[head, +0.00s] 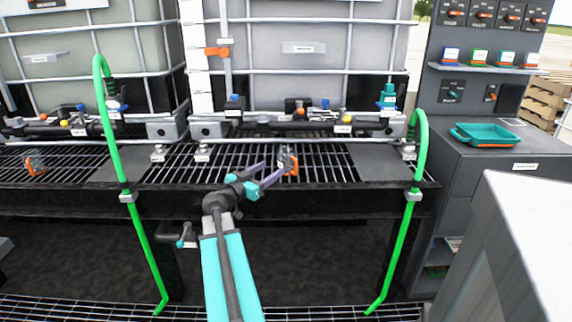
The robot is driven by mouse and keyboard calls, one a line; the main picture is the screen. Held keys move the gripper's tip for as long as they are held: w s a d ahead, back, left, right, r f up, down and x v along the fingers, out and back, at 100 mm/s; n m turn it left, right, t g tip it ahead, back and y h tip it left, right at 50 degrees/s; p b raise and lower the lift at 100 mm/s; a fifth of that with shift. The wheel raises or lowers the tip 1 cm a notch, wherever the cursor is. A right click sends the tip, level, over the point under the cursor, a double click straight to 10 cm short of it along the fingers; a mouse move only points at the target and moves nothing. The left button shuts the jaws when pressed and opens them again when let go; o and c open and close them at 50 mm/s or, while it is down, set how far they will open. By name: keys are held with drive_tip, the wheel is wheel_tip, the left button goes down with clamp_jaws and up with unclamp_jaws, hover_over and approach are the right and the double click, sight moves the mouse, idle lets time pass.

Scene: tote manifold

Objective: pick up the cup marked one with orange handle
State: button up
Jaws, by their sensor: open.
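A small pale grey cup (284,157) with an orange handle stands on the black grating below the middle of the right tank. A number on it is too small to read. A second small cup (36,164) with orange on it is on the grating at the far left; its marking is also unreadable. My gripper (273,171) has two purple-grey fingers spread apart. It points toward the nearer cup from the front left, with the fingertips close to it. I cannot tell whether a finger touches the cup. No object shows between the fingers.
Two caged tanks stand behind, with pipes, valves and a manifold (300,128) just above the grating. Green hoses (108,130) rise on both sides of my arm. A teal tray (490,134) sits on the grey cabinet at right. Grating right of the nearer cup is clear.

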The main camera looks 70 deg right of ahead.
sight(280, 162)
drive_tip(key=x, duration=0.7)
drive_tip(key=shift+w+d, duration=0.1)
drive_tip(key=shift+d, duration=0.6)
drive_tip(key=shift+s+d, duration=0.1)
drive_tip(key=shift+s, duration=0.15)
drive_tip(key=shift+p+x, duration=0.45)
drive_tip(key=shift+x, duration=2.05)
drive_tip(key=c, duration=0.6)
drive_tip(key=shift+r, duration=0.1)
